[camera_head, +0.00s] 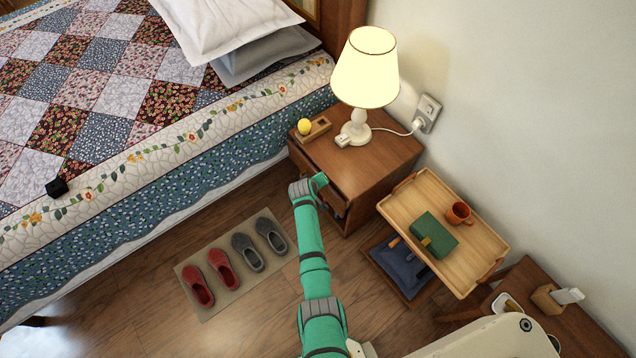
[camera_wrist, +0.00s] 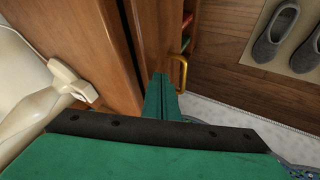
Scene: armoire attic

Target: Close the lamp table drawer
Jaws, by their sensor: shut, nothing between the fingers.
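The brown wooden lamp table (camera_head: 385,158) stands beside the bed. Its drawer (camera_head: 331,193) is on the side facing the floor mat and appears to stand slightly out; my arm hides part of it. My gripper (camera_head: 320,181) is at the drawer front, near the tabletop edge. In the wrist view my green fingers (camera_wrist: 161,84) are together and empty, close to the wooden front (camera_wrist: 153,38). A brass handle (camera_wrist: 183,72) shows just right of the fingertips. Whether the fingers touch the wood is unclear.
A lit lamp (camera_head: 366,72) and a small wooden holder with a yellow ball (camera_head: 305,127) stand on the lamp table. The bed (camera_head: 190,150) is left. Slippers lie on a mat (camera_head: 215,308). A tray table (camera_head: 405,207) stands close at right.

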